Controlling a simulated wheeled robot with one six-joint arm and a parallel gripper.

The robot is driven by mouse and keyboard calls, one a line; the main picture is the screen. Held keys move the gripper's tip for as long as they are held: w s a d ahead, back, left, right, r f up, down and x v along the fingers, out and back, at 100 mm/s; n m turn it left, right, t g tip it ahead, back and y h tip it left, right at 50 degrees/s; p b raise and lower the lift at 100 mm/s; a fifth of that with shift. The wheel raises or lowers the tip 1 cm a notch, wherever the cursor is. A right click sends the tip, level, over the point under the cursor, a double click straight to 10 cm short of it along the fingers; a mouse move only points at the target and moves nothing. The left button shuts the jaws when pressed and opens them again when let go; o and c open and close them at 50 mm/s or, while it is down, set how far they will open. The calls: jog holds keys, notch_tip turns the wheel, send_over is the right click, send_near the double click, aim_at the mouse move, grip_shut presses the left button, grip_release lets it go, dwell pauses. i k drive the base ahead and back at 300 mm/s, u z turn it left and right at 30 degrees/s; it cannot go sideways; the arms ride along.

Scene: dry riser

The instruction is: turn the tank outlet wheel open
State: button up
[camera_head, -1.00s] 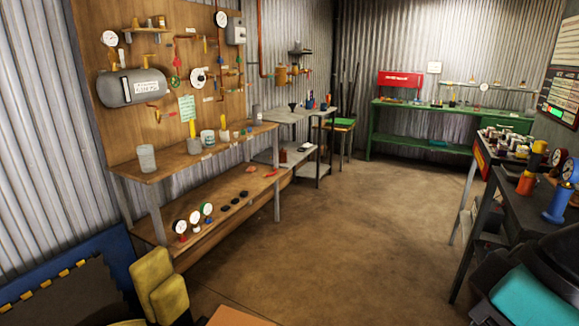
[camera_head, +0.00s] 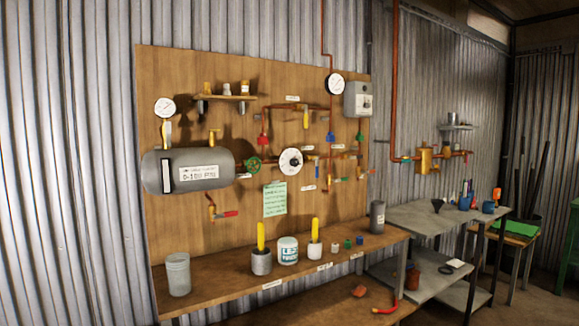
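A grey horizontal tank (camera_head: 165,172) with a white label is mounted on the left of a wooden wall board. A small green handwheel (camera_head: 253,164) sits on the pipe just right of the tank's end, left of a round white dial (camera_head: 291,161). It looks like the tank outlet wheel, but I cannot read a tag for it or tell how far it is turned. My gripper is not in view.
A red-handled valve (camera_head: 224,214) hangs below the tank. A grey metal table (camera_head: 425,222) stands to the right.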

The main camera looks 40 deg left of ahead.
aim_at(252, 165)
jog(key=i, duration=3.9)
jog(key=u, duration=3.5)
